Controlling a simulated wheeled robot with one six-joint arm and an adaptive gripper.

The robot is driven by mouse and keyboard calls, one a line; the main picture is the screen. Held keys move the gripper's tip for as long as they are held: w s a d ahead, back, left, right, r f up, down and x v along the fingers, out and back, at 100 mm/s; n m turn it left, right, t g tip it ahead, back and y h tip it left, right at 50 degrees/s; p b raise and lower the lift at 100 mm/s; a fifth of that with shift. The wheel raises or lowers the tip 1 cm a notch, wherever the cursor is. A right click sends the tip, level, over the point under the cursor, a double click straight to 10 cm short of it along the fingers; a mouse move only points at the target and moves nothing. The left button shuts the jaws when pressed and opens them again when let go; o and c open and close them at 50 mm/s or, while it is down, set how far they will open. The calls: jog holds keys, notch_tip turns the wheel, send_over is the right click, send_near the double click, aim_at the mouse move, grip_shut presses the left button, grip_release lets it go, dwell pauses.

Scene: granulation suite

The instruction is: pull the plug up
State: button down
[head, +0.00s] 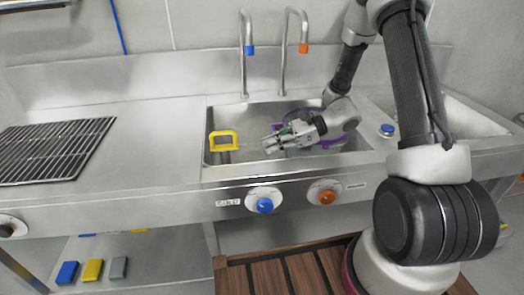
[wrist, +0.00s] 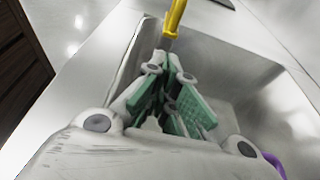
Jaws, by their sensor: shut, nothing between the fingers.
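A yellow, frame-shaped handle (head: 223,140) stands at the left end of the sink basin; I take it for the plug's handle. It also shows at the top of the wrist view (wrist: 174,18), just beyond my fingertips. My gripper (head: 271,143) is over the basin, to the right of the handle and pointing left towards it. In the wrist view its green-padded fingers (wrist: 168,70) are shut with nothing between them. Whether a fingertip touches the handle I cannot tell. The plug's lower part and the drain are not clearly visible.
The steel basin (head: 212,161) has raised walls. Two taps, blue-tipped (head: 245,60) and orange-tipped (head: 283,60), rise behind it. A purple object (head: 345,139) lies in the basin, partly hidden by my gripper. A black grate (head: 55,150) lies far left; the counter between is clear.

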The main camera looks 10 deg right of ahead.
send_near(230, 159)
jog(key=x, duration=0.5)
jog(key=shift+a+f, duration=0.1)
jog(key=shift+f, duration=0.1)
jog(key=shift+w+r, duration=0.1)
